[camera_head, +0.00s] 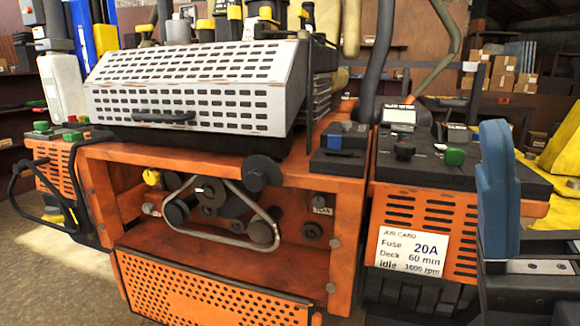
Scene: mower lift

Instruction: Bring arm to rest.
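My gripper (499,180) is at the right edge, partly cut off by the frame. One blue finger stands upright, with a bare grey rail beside it running to the edge. The other finger is out of view. The gap beside the visible finger looks open, and nothing shows in it. The finger stands in front of the right end of the orange mower (230,264), overlapping its black control panel (425,165) in the picture. I cannot tell whether it touches. The rest of my arm is not in view.
The mower has a perforated white cover (190,85), a belt with pulleys (220,243) and an orange perforated front panel (200,295). A job card (412,255) reads 20A, 60 mm. Shelves with cardboard boxes (503,70) and yellow sheeting (562,150) stand behind at right.

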